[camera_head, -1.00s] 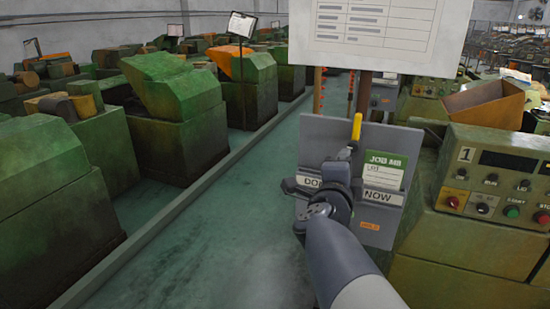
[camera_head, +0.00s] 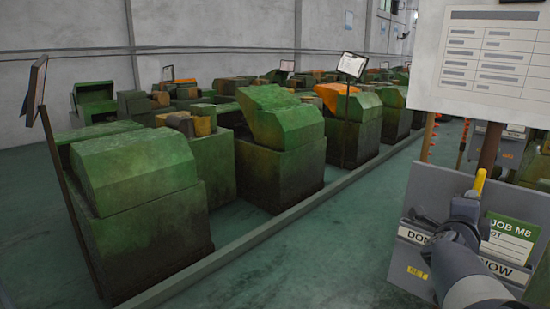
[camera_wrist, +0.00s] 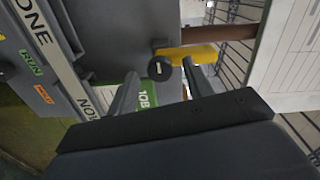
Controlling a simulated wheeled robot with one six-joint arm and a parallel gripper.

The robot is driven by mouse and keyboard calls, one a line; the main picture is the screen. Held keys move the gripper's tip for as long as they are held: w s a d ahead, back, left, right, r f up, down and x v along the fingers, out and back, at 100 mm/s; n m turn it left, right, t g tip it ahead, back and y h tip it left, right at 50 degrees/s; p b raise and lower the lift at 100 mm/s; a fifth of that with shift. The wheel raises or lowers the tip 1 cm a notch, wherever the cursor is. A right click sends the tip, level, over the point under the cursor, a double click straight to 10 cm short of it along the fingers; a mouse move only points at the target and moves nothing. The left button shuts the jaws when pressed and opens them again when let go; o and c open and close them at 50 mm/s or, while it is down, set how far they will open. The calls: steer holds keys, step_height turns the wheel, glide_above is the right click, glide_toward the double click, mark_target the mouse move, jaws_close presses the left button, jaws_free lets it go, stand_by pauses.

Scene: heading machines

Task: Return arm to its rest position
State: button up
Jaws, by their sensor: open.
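My gripper (camera_head: 466,212) is at the lower right of the head view, in front of a grey board (camera_head: 425,190) with DONE and NOW pockets. In the wrist view my gripper (camera_wrist: 162,86) has its two fingers spread apart, with nothing seen held between them. A yellow piece (camera_head: 480,181) stands just above the gripper in the head view. The yellow piece (camera_wrist: 190,57) also shows beyond the fingertips in the wrist view, with a dark round end; I cannot tell whether the fingers touch it. A green and white JOB card (camera_head: 510,238) sits in the board, partly hidden by my arm.
A white printed sheet (camera_head: 480,58) hangs above the board. Green machines (camera_head: 285,150) stand in rows at left and centre, behind a low grey kerb (camera_head: 250,236). A clipboard on a post (camera_head: 38,85) stands at far left. The green floor (camera_head: 320,262) in front is clear.

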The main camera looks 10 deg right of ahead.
steer(key=shift+w+d, duration=0.2)
steer(key=shift+d, duration=0.05)
